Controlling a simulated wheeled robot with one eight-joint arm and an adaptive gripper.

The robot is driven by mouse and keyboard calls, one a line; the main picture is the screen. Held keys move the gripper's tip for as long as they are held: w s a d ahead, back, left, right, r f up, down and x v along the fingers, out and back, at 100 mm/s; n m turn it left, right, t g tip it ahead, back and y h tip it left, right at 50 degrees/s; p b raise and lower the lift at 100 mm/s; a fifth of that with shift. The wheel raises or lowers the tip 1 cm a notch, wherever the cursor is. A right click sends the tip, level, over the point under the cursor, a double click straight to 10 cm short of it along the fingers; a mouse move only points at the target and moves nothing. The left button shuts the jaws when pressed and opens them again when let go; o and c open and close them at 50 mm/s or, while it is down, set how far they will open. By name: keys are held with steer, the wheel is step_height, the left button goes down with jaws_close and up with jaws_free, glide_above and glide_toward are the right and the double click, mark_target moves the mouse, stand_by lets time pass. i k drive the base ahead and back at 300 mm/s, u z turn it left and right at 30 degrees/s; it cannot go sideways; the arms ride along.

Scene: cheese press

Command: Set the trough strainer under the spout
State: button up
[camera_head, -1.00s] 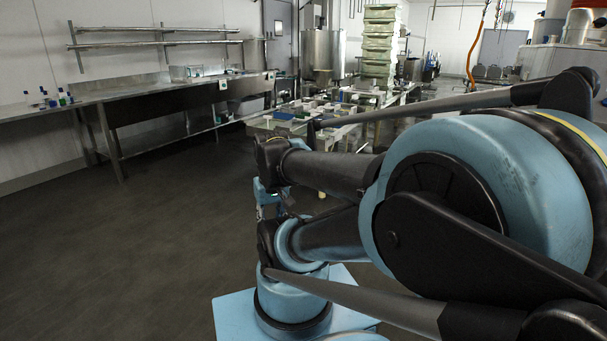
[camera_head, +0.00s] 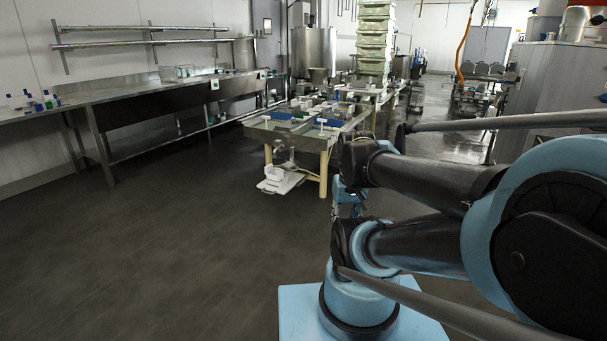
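The steel draining table (camera_head: 262,132) stands ahead, with light-coloured legs. Grey fittings hang at its near end, where a spout (camera_head: 287,150) seems to be, too small to make out clearly. Below that end, near the floor, is a white tray-like piece (camera_head: 283,184) with a small white box-like part (camera_head: 274,172) on it. One of these may be the trough strainer; I cannot tell. I cannot make out my gripper's fingers.
A long steel bench (camera_head: 150,100) runs along the left wall under wall shelves (camera_head: 145,40). Stacked pale green crates (camera_head: 374,45) and a steel vat (camera_head: 313,50) stand behind. Dark floor (camera_head: 170,240) is clear at left and in front. A grey cabinet (camera_head: 560,90) stands right.

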mark_target(290, 165)
steer(key=i, duration=1)
